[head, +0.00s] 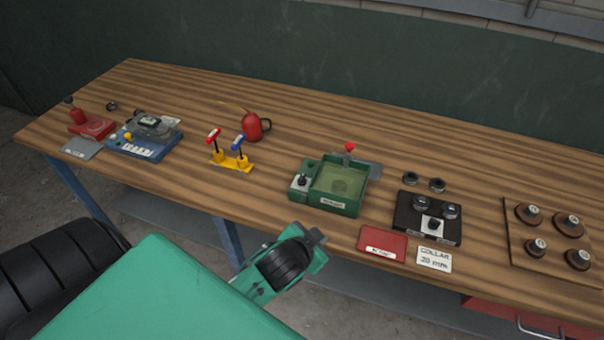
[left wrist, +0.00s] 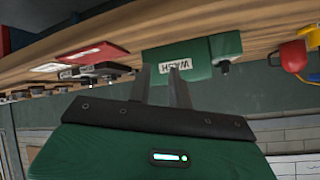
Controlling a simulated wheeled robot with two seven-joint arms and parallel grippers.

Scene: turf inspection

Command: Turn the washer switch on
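The washer (head: 336,203) is a green open-topped box with a label on its front, on the wooden bench in the head view. Its switch (head: 303,181) is a small dark lever on a grey plate at the washer's left end; its on or off position is too small to tell. My left gripper (head: 316,238) is in front of the bench edge, below and apart from the washer. The left wrist view is upside down and shows my left gripper (left wrist: 160,70) with two fingers apart and nothing between them, facing the washer's labelled front (left wrist: 205,55). My right gripper is out of view.
A red box (head: 382,244), a white collar card (head: 434,259) and a black fixture (head: 428,218) lie right. The bench between washer and yellow stand is clear.

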